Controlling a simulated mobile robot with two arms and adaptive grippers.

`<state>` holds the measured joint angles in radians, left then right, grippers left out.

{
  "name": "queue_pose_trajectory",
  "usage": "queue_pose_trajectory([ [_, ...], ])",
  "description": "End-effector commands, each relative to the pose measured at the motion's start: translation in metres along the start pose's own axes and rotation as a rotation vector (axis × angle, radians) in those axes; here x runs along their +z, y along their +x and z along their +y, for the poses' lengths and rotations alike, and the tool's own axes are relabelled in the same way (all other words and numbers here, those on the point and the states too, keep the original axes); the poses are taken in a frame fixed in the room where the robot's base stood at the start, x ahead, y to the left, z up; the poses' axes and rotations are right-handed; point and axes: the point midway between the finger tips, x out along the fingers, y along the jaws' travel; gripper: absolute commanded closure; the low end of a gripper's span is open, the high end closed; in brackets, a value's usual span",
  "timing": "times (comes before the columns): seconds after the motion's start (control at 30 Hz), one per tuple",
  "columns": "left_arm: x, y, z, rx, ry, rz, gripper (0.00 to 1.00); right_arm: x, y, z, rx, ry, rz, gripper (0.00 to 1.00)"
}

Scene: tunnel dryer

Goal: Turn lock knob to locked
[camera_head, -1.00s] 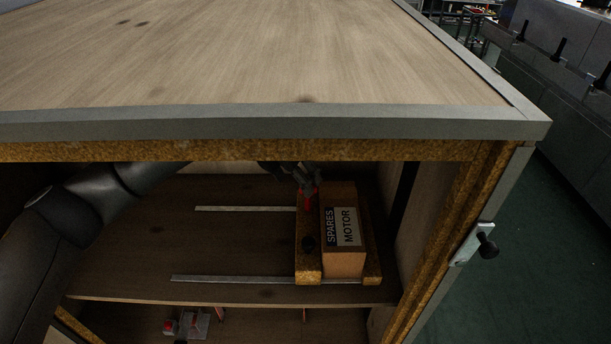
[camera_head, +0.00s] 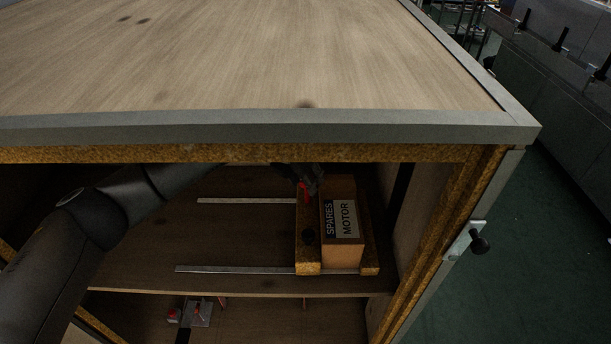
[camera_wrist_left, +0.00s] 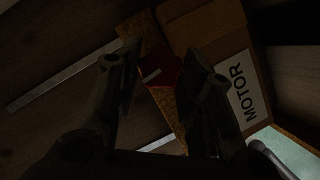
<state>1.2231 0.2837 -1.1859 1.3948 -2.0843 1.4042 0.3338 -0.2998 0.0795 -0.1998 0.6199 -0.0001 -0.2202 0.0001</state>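A red knob (camera_head: 303,191) with a pale line across its face (camera_wrist_left: 152,75) sits on a speckled brown wooden holder (camera_head: 308,258) on the cabinet shelf. I take it as the lock knob; I cannot read its lock state. My left gripper (camera_head: 307,176) reaches under the cabinet top from the left and is at the red knob, partly covering it. In the left wrist view my left gripper (camera_wrist_left: 161,68) has its two dark fingers apart, with the knob between and beyond them. Contact cannot be told. My right gripper is not in view.
A brown box labelled SPARES MOTOR (camera_head: 341,254) stands in the holder, right beside the knob. A black round part (camera_head: 307,237) is on the holder's front. The cabinet top (camera_head: 250,128) hangs over the arm. A black knob on a metal plate (camera_head: 480,243) is on the right post.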

Motion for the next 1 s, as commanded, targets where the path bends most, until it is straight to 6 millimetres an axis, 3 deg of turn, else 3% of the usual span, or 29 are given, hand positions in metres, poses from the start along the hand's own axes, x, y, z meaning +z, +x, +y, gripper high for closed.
queue_pose_trajectory([
  [0.03, 0.000, 0.000, 0.000, 0.001, 0.000, 0.000, 0.76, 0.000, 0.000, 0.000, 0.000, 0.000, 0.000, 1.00],
  [0.13, 0.000, 0.000, 0.000, 0.001, 0.000, 0.000, 0.88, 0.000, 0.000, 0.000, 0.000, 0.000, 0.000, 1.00],
  [0.5, 0.000, 0.002, 0.002, -0.042, 0.108, -0.002, 0.88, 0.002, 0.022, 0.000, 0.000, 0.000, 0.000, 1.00],
  [0.83, 0.001, -0.001, 0.001, -0.049, 0.123, -0.002, 0.88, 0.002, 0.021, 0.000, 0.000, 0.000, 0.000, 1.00],
  [0.87, 0.001, -0.001, 0.001, -0.049, 0.123, -0.002, 0.62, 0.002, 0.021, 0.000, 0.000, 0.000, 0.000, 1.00],
  [1.0, 0.001, -0.001, 0.001, -0.049, 0.122, -0.002, 0.44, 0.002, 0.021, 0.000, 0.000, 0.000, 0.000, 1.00],
])
